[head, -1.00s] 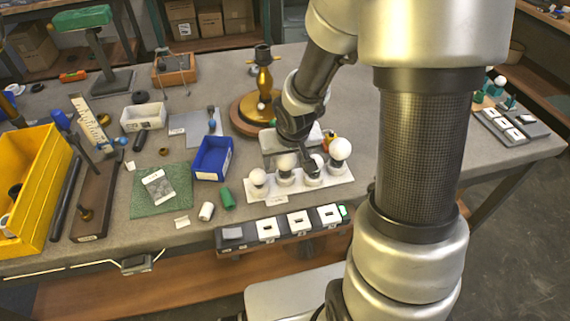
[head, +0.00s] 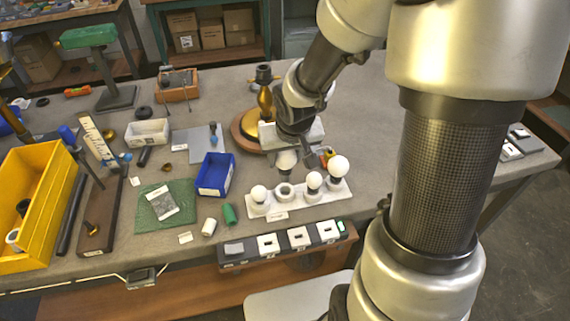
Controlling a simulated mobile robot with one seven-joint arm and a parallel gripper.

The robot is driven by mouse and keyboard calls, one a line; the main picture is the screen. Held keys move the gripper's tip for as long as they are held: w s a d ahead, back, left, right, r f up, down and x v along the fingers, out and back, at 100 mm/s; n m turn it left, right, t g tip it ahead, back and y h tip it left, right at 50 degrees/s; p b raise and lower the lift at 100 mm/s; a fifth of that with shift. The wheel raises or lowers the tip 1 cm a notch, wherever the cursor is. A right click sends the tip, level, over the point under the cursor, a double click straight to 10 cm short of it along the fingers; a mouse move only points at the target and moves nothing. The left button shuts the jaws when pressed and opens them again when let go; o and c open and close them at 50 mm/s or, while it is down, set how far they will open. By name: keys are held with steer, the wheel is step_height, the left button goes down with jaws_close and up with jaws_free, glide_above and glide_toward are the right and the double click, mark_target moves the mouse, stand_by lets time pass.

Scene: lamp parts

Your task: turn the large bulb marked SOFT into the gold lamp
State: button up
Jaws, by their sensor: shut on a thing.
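My gripper (head: 288,146) is shut on a white bulb (head: 287,161) and holds it above the rack. The bulb hangs upright below the jaws, above an empty ring holder (head: 284,191). No marking on it can be read, so I cannot tell whether it says SOFT. The gold lamp (head: 265,98) stands on a round wooden base (head: 238,127) just behind and left of my gripper. Its black top (head: 263,74) shows, but my gripper hides part of its body and base.
The white bulb rack (head: 300,206) still holds a small bulb (head: 258,193), another bulb (head: 314,180) and a large round bulb (head: 338,166). A blue bin (head: 215,175) stands left of it. A wooden box (head: 177,86) is at the back left.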

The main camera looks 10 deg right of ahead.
steer(key=r, duration=0.1)
steer(key=w+r+p, duration=0.1)
steer(key=r, duration=0.1)
steer(key=w+r, duration=0.1)
steer(key=shift+r, duration=0.2)
steer(key=w+r+p, duration=0.5)
steer(key=w+r, duration=0.4)
steer(key=w, duration=0.5)
steer(key=w+r+p, duration=0.5)
steer(key=w+r, duration=0.5)
steer(key=w, duration=0.3)
steer(key=shift+d+f, duration=0.2)
steer(key=shift+f, duration=1.05)
steer(key=shift+d+f, duration=0.2)
steer(key=shift+f, duration=1)
steer(key=shift+f, duration=0.15)
steer(key=shift+f+b, duration=0.7)
steer(key=shift+f, duration=0.4)
steer(key=shift+f+b, duration=0.35)
steer(key=shift+f, duration=0.25)
